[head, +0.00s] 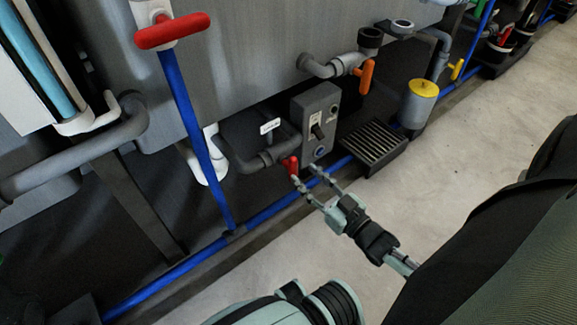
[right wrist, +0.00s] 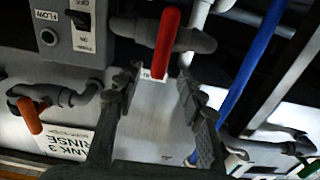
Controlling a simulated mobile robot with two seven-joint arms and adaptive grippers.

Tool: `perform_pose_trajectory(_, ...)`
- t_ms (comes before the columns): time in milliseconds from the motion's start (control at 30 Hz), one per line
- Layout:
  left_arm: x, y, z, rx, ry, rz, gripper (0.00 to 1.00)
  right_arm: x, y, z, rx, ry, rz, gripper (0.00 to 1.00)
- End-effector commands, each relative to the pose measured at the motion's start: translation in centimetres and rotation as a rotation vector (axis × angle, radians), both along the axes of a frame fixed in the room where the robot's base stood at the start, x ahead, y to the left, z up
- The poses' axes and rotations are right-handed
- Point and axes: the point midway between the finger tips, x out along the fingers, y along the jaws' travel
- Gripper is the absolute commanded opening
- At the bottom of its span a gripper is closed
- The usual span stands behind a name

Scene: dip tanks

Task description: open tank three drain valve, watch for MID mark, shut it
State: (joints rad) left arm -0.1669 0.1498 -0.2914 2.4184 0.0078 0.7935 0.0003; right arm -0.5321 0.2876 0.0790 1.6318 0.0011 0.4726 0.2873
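A red valve handle (head: 291,165) sits on a grey pipe low beside a grey switch box; it is large in the right wrist view (right wrist: 166,42). A small white tag (head: 270,126) is near that pipe. My right gripper (head: 304,174) is open, its fingers just short of the red handle. In the right wrist view its fingertips (right wrist: 158,84) stand apart on either side of the handle's end, not closed on it; contact cannot be told. A sign reading "TANK 3 RINSE" (right wrist: 68,148) shows in that view. I see no MID mark. My left gripper is out of view.
The switch box (head: 317,120) has a toggle and a FLOW label. A floor grate (head: 372,142), a yellow-topped grey canister (head: 419,103) and an orange handle (head: 366,76) are right of it. Another red handle (head: 172,31) is upper left. Blue pipe (head: 180,270) runs along the floor; concrete (head: 480,130) is clear.

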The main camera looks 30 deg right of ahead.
Motion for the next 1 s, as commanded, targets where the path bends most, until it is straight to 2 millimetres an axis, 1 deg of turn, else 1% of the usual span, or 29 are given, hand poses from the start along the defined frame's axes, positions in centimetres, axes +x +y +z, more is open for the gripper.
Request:
perform_pose_trajectory(33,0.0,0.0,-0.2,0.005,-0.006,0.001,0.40,1.0,0.1,-0.1,-0.001,-0.004,0.001,0.40)
perform_pose_trajectory(100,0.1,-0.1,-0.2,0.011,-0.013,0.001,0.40,2.2,0.2,-0.1,-0.001,-0.004,0.001,0.40)
perform_pose_trajectory(300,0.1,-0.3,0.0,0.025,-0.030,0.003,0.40,5.0,0.4,-0.1,-0.001,-0.002,0.000,0.40)
perform_pose_trajectory(433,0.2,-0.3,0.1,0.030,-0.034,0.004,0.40,5.8,0.5,-0.1,-0.001,0.000,0.000,0.40)
perform_pose_trajectory(700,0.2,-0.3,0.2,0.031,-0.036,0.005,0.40,6.0,0.5,0.0,-0.001,0.002,0.000,0.40)
perform_pose_trajectory(733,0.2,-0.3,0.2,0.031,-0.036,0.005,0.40,6.0,0.5,0.0,-0.001,0.002,0.000,0.38)
perform_pose_trajectory(767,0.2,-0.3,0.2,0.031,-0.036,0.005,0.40,6.0,0.5,0.0,-0.001,0.002,0.000,0.35)
perform_pose_trajectory(1000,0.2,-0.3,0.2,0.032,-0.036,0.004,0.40,6.0,0.5,0.0,-0.001,0.002,0.000,0.05)
